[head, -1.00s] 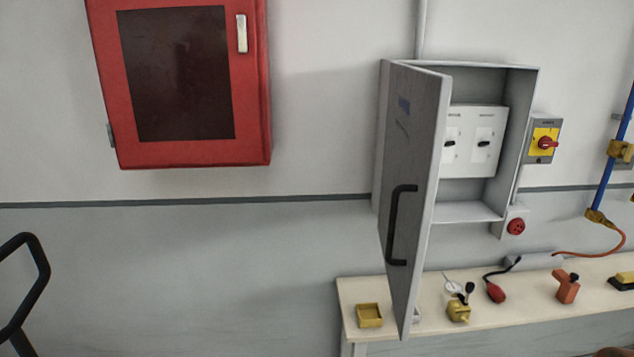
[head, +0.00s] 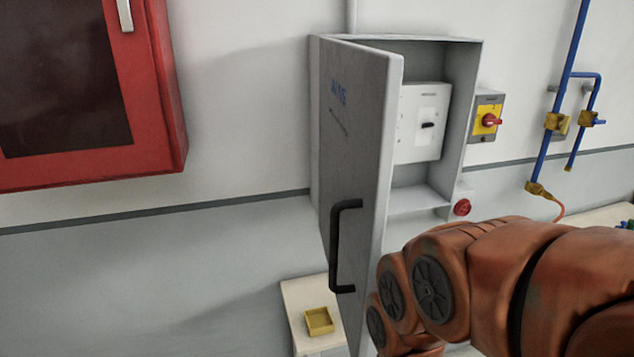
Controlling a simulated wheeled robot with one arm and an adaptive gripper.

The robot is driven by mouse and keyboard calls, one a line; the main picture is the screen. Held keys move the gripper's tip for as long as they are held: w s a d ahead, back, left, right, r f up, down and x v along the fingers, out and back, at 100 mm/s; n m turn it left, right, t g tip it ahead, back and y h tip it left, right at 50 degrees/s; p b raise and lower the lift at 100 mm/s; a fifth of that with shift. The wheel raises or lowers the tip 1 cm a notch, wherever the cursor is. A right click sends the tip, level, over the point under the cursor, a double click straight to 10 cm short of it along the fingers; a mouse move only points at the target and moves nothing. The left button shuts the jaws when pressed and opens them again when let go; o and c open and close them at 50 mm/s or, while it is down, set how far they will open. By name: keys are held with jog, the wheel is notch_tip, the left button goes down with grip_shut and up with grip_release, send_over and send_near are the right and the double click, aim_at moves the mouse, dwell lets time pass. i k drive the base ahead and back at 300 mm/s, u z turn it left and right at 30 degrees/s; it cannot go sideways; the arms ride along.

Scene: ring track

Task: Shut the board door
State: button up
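The board door (head: 365,130) is a grey panel hinged on the left side of the grey wall box (head: 455,100). It stands open, swung out from the wall toward me. Its black bar handle (head: 338,245) is on the face turned left. Inside the box is a white panel with a dark switch (head: 428,125). My orange arm comes in from the lower right, and its far links overlap the lower right edge of the door. I cannot tell whether they touch it. My gripper is not visible in this view.
A red cabinet (head: 165,100) hangs at the left. A pale bench (head: 296,300) below the door bears a yellow tray (head: 319,321). A yellow and red rotary switch (head: 488,119), a red socket (head: 462,207) and blue pipes (head: 553,90) are at the right.

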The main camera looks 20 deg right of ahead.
aim_at(359, 97)
jog(key=u, duration=0.75)
jog(key=k, duration=1.1)
jog(key=u, duration=1.65)
jog(key=i, duration=1.2)
jog(key=z, duration=0.8)
